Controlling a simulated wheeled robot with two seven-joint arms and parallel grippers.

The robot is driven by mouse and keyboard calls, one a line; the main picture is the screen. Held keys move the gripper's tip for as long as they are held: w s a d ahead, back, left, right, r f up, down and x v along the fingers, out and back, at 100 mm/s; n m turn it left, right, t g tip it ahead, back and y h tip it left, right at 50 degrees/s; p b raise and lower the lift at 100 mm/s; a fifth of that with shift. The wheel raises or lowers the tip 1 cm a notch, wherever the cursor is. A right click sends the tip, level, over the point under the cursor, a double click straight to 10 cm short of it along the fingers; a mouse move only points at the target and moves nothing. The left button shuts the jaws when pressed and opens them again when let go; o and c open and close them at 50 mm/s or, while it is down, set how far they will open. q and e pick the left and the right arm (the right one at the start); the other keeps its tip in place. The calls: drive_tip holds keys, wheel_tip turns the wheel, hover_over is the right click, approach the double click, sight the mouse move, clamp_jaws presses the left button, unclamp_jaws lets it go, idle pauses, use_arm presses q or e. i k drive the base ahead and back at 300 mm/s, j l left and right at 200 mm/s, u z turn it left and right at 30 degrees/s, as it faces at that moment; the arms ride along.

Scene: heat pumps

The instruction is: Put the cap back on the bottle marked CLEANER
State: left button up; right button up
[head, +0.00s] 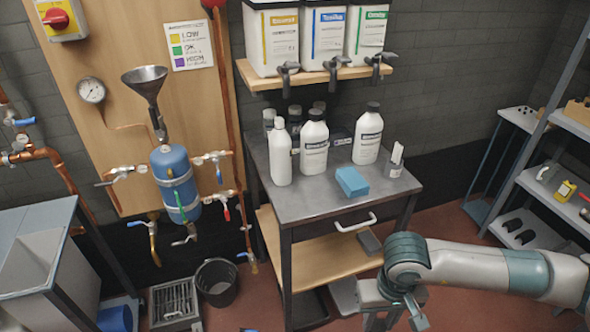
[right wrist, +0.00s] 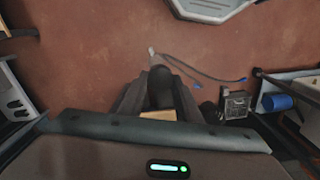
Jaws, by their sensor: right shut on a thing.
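Three white bottles stand upright on the dark cart top. The left bottle (head: 281,154) shows a white top and no dark cap. The middle bottle (head: 314,146) and the right bottle (head: 368,136) have dark caps. Their label print is too small to read, so I cannot tell which is marked CLEANER. My right gripper (head: 392,316) is low in front of the cart, to its right, well apart from the bottles. In the right wrist view its fingers are shut on a dark rounded thing (right wrist: 160,88), perhaps a cap. My left gripper is not in view.
The cart top (head: 290,206) also holds a blue sponge (head: 352,182), a small white-topped container (head: 397,163) and dark jars behind. A shelf with several tanks (head: 325,42) and taps overhangs the back. A bucket (head: 217,281) stands left of the cart.

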sight(279, 141)
drive_tip(key=l+u, duration=0.1)
drive_tip(key=l, duration=0.35)
drive_tip(key=k+l+u, duration=0.1)
drive_tip(key=l, duration=0.3)
drive_tip(key=k+l+u, duration=0.1)
drive_tip(key=l, duration=0.3)
drive_tip(key=k+l+u, duration=0.1)
drive_tip(key=l, duration=0.35)
drive_tip(key=i+l+u, duration=0.1)
drive_tip(key=l, duration=0.25)
drive_tip(key=i+l, duration=0.2)
drive_tip(key=l, duration=0.15)
drive_tip(key=i+l+u, duration=0.15)
drive_tip(key=l, duration=0.2)
drive_tip(key=i+l, duration=0.15)
drive_tip(key=l, duration=0.2)
drive_tip(key=i+l+u, duration=0.15)
drive_tip(key=l, duration=0.25)
